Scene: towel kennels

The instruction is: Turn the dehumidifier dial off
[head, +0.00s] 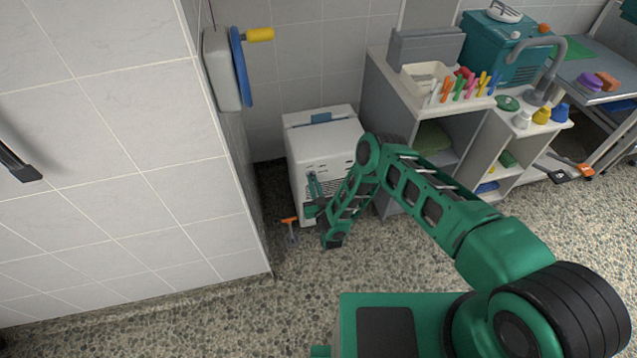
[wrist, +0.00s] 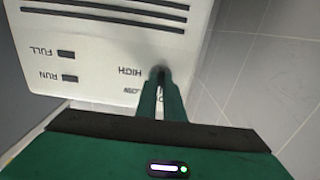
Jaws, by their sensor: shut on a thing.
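The dehumidifier (head: 326,149) is a white box with a blue patch on top, standing on the floor against the tiled wall. In the wrist view its white panel (wrist: 100,50) appears upside down, with FULL, RUN, HIGH and LOW labels. My gripper (wrist: 160,84) reaches the panel beside the HIGH label, with its two green fingers close together on the small dark dial (wrist: 159,72). The fingers hide most of the dial, so its setting cannot be read. In the head view my gripper (head: 312,178) is at the dehumidifier's front.
A hand tool with an orange handle (head: 289,220) lies on the floor in front of the dehumidifier. A shelf unit (head: 400,104) stands close on the right. A tiled wall (head: 130,150) is on the left. The speckled floor in front is mostly clear.

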